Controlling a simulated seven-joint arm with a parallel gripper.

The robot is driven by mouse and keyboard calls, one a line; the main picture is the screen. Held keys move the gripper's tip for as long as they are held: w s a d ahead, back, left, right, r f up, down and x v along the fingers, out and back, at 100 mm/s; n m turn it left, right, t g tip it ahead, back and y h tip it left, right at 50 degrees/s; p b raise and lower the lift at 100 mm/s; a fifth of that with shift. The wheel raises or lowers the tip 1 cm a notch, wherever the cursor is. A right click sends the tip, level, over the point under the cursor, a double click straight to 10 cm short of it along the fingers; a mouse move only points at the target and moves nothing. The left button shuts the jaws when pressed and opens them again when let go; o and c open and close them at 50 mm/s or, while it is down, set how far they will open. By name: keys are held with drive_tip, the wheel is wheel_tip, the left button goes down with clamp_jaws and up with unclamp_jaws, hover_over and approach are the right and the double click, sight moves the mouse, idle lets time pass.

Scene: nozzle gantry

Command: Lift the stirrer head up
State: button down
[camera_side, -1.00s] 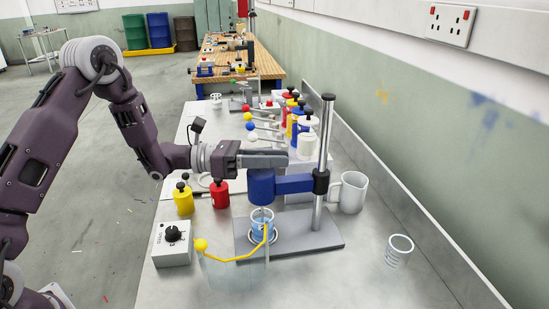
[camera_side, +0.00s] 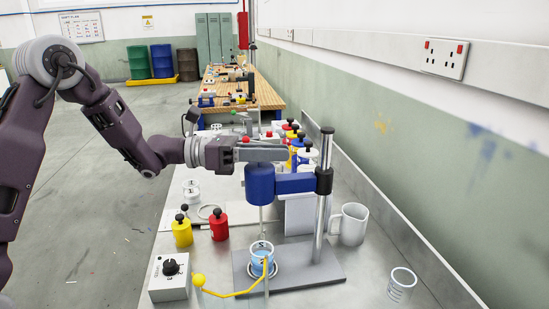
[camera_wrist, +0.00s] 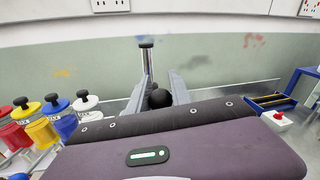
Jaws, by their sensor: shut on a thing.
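The stirrer head (camera_side: 260,183) is a blue cylinder on a blue side arm (camera_side: 295,184), joined by a black collar (camera_side: 323,181) to an upright steel post (camera_side: 321,220). My gripper (camera_side: 266,153) is over the head. In the wrist view my gripper (camera_wrist: 160,92) is shut on a round black knob (camera_wrist: 161,98), between its two grey fingers. The head hangs clear above a small beaker (camera_side: 262,252) of bluish liquid on the grey stand base (camera_side: 310,268).
A control box (camera_side: 171,279) with a black dial and a yellow probe lead (camera_side: 232,293) lies left of the beaker. A white mug (camera_side: 350,225) and a cup (camera_side: 402,283) are at right.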

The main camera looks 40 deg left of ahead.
drive_tip(key=c, duration=1.3)
unclamp_jaws()
drive_tip(key=shift+r, duration=0.4)
drive_tip(key=shift+o, duration=0.6)
drive_tip(key=shift+f, duration=0.1)
drive_tip(key=v, duration=0.7)
drive_tip(key=shift+a, duration=0.1)
